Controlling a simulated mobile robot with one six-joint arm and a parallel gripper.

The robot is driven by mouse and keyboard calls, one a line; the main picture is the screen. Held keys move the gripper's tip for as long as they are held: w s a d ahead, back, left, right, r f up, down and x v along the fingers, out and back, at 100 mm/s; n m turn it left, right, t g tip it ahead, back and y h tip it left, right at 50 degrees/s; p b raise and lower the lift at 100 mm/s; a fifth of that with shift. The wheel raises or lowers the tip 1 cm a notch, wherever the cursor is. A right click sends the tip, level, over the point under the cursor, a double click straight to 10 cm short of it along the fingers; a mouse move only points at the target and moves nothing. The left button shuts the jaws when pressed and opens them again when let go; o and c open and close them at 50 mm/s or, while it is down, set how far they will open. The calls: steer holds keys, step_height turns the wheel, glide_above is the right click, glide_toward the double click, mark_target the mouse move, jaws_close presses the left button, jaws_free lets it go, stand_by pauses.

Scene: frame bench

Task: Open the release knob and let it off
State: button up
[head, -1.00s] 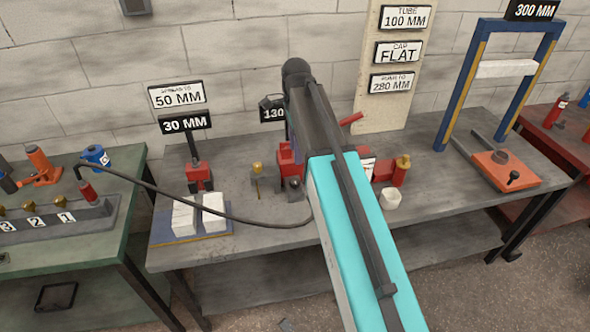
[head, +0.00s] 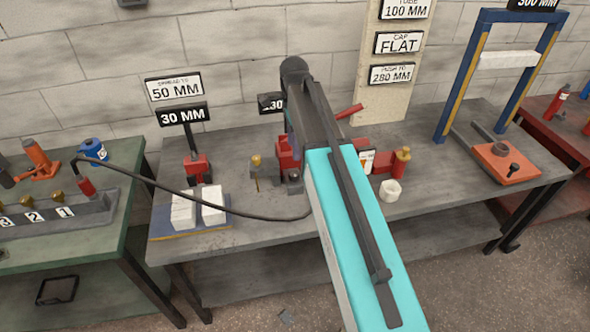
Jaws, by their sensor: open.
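I cannot tell which part is the release knob. A small brass-topped fitting (head: 256,162) stands on the middle bench, left of a red upright device (head: 286,152). A small dark round part (head: 293,176) sits at that device's foot, close to my arm. A red cylinder with a brass top (head: 401,160) stands right of my arm. A black knob (head: 513,168) stands on an orange base at the right. My cyan and dark arm reaches over the bench from the lower right. My gripper is hidden behind it, so its jaws do not show.
A black hose (head: 200,200) runs from the left green bench (head: 130,170) across the grey bench (head: 235,235). White blocks (head: 213,206) lie on a blue plate. A blue frame (head: 465,75) stands at the right. A white cup (head: 391,191) sits right of my arm.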

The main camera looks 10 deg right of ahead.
mark_target(294, 173)
steer(key=shift+f+p, duration=0.85)
steer(key=shift+f, duration=4.85)
steer(key=c, duration=1)
